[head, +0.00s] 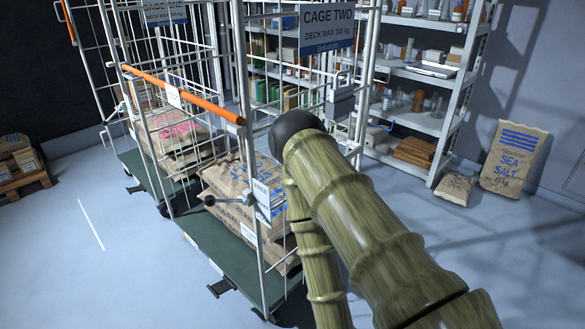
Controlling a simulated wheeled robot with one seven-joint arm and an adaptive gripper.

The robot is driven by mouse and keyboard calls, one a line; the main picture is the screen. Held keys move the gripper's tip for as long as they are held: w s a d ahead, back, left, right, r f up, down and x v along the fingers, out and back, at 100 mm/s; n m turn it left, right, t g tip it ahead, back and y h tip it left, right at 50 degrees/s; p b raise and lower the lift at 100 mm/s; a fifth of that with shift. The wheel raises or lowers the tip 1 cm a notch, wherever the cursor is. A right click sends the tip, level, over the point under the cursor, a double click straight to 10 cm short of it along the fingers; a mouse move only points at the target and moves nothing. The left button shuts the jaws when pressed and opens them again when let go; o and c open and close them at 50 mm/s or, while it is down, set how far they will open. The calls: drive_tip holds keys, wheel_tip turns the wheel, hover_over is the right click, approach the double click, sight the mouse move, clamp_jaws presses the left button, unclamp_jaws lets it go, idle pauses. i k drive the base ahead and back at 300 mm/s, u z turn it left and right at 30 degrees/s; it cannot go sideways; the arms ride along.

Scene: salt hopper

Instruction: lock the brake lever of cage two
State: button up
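The sign of cage two (327,28) reads "CAGE TWO, DECK MAX 300 kg" and hangs high on the wire cage. Cage two's frame post (246,160) stands upright over a green deck (215,245) loaded with printed sacks (232,185). A thin lever with a black knob (210,200) sticks out left from the post, beside a white and blue tag (262,195). A dark pedal-like part (221,288) is low at the deck edge. I cannot tell for certain which is the brake lever. My arm covers the cage's right side. My gripper is not in view.
An orange bar (185,95) crosses the cage front. Another signed cage (163,10) stands at the left rear. Shelves (405,75) and a salt sack (513,158) are at the right. A loaded pallet (22,180) is at far left. The floor at front left is clear.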

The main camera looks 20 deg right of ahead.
sight(210, 200)
drive_tip(key=z, duration=1.1)
drive_tip(key=k, duration=0.8)
drive_tip(key=u, duration=0.65)
drive_tip(key=i, duration=0.5)
